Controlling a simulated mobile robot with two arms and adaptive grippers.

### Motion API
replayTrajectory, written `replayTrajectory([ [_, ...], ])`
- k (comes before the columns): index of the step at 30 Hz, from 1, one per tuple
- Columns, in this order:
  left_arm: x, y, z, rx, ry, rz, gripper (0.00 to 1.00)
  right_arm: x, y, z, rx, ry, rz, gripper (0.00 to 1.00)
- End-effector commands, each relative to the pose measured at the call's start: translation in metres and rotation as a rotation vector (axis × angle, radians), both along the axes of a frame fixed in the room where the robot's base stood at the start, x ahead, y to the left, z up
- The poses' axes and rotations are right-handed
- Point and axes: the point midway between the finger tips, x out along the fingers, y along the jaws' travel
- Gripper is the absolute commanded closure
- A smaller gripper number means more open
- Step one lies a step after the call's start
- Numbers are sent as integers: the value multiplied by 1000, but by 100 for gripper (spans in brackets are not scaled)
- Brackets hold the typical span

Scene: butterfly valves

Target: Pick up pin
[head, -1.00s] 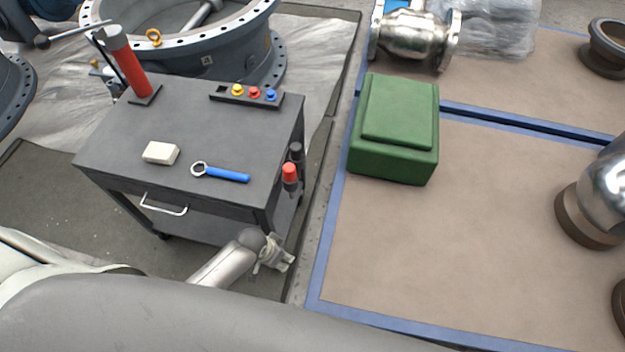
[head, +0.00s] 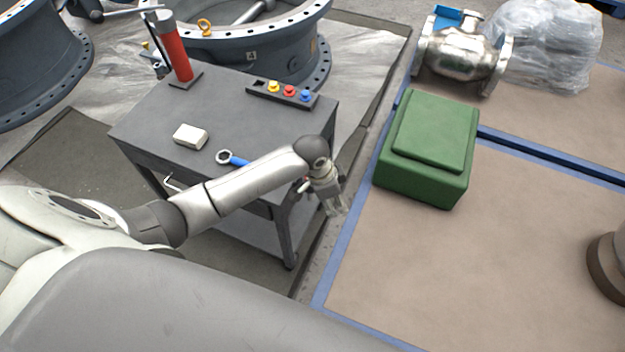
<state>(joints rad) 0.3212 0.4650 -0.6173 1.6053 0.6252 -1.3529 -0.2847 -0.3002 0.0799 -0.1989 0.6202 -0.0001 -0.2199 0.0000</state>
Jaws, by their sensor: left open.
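Small yellow (head: 274,86), red (head: 289,91) and blue (head: 305,96) pin-like pieces stand in a dark holder (head: 259,92) on the cart top. I cannot tell which of them is the pin. My left gripper (head: 338,208) hangs past the cart's right edge, pointing down, apart from these pieces. It is open and looks empty. My right gripper is not in view.
The grey cart (head: 225,105) also carries a white block (head: 190,136) and a red cylinder (head: 172,50) on a stand. A green box (head: 430,145) stands right of my gripper. A metal valve (head: 460,52) stands behind it. The brown floor mat (head: 450,260) is mostly clear.

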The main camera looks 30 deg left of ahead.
Motion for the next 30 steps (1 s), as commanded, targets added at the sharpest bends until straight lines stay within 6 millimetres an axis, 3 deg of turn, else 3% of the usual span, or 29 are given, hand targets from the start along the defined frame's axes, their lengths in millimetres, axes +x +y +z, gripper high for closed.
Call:
replayTrajectory([
  [3, 14, 7, 38, 45, 5, -115, 46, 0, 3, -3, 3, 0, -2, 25],
  [9, 23, 31, 90, 130, 51, -268, 46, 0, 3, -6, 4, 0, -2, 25],
  [18, 24, 68, 144, 219, 128, -393, 46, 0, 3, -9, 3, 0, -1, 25],
  [23, 22, 74, 145, 228, 144, -410, 46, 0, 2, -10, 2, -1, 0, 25],
  [30, 22, 75, 108, 228, 147, -408, 46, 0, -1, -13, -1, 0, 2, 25],
])
